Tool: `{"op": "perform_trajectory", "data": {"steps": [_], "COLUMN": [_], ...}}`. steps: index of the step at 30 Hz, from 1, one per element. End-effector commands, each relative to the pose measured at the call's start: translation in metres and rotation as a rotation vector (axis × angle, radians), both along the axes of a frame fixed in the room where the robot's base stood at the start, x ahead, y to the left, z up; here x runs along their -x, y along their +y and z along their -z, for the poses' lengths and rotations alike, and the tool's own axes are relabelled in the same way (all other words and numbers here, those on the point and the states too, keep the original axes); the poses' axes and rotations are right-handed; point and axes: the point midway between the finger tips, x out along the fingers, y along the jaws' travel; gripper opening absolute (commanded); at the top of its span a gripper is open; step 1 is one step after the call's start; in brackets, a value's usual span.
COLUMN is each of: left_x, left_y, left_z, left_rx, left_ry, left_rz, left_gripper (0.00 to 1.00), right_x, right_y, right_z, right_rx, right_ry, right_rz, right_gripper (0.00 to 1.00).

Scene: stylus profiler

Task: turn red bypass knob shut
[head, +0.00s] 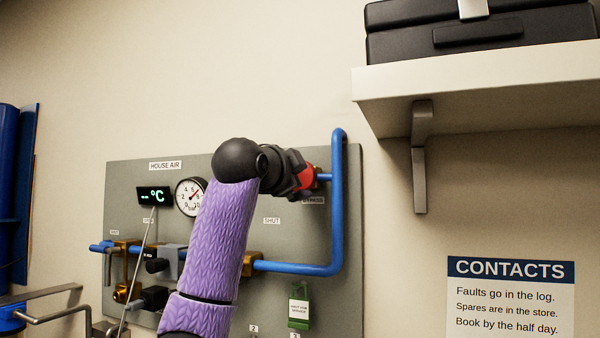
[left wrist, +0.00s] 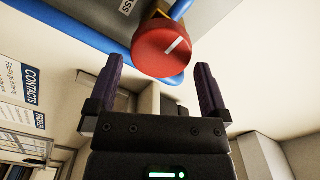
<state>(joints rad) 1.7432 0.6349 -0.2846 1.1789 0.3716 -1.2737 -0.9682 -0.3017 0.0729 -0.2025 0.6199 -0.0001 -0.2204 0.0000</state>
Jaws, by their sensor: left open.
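The red bypass knob (head: 307,178) shows in the head view at the top right of the grey HOUSE AIR panel (head: 130,180), partly hidden by my left gripper (head: 294,174). In the left wrist view the red knob (left wrist: 163,48) is round, with a white line on its face running up to the right. My left gripper (left wrist: 158,85) is open there, its two dark fingers apart, with the knob just beyond the fingertips and between their lines. I cannot tell whether a finger touches it. The BYPASS label (head: 314,201) is partly covered. My right gripper is in neither view.
A blue pipe (head: 339,210) loops around the panel's right side. A round gauge (head: 190,196), a °C display (head: 153,196) and a green tag (head: 299,308) are on the panel. A white shelf (head: 470,85) with a black case (head: 480,35) juts out at upper right.

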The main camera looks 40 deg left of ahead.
Motion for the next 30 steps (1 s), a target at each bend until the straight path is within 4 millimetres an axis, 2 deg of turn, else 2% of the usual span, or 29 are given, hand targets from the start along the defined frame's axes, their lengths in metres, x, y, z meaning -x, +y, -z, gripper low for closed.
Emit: {"op": "perform_trajectory", "data": {"steps": [6, 19, 20, 30], "left_x": [-0.016, -0.017, -0.017, -0.017], "left_y": [0.005, 0.005, 0.005, 0.005], "left_z": [0.001, 0.0, 0.0, 0.0], "left_rx": [-0.001, -0.001, -0.001, -0.001], "left_ry": [0.0, -0.001, -0.001, -0.001], "left_rz": [0.0, 0.0, 0.0, 0.0], "left_gripper": [1.0, 1.0, 0.96, 0.24], "right_x": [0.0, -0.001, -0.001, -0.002], "right_y": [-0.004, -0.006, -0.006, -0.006], "right_z": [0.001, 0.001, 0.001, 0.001], "right_rx": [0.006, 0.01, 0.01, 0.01], "right_ry": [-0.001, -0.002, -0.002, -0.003], "right_rz": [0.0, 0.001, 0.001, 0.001], "right_gripper": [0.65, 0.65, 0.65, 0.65]}}
